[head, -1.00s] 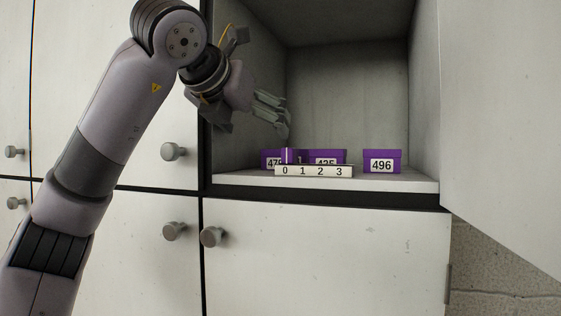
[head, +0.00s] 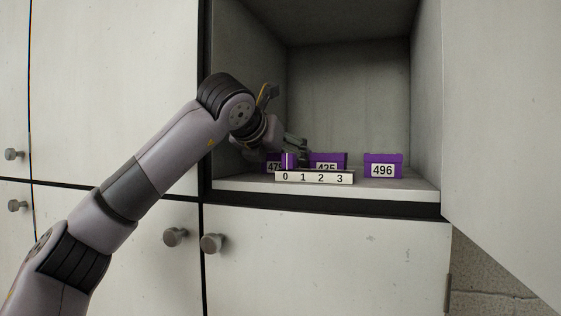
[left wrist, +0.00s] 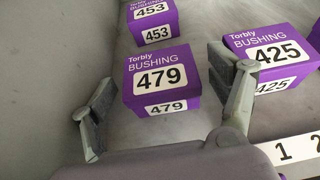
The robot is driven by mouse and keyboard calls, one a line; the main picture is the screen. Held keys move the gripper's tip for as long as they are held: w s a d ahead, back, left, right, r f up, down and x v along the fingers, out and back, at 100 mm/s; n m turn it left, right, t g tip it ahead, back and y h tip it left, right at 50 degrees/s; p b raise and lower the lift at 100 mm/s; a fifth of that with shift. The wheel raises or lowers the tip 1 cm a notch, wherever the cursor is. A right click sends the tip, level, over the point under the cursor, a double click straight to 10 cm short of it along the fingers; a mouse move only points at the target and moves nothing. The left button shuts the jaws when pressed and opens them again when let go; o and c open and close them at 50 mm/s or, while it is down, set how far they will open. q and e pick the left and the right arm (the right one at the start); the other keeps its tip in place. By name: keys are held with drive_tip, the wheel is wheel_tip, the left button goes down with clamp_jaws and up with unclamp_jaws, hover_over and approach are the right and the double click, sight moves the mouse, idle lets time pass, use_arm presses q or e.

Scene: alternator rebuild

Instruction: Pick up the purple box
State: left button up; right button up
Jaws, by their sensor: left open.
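Several purple boxes stand on the floor of the open cubby. Box 425 (head: 327,166) is in the middle and box 496 (head: 383,166) is at the right, apart from the others. My left gripper (head: 297,147) is inside the cubby, above the left boxes, open and empty. In the left wrist view its fingers (left wrist: 163,78) are spread on either side of box 479 (left wrist: 161,77); the right finger is close to box 425 (left wrist: 271,54). Box 453 (left wrist: 151,20) lies beyond box 479.
The cubby's left wall (head: 248,75) is close to my arm. The open door (head: 505,120) stands at the right. The shelf's right side has bare floor.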

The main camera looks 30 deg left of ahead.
use_arm(q)
drive_tip(key=shift+s, duration=0.1)
drive_tip(key=c, duration=1.3)
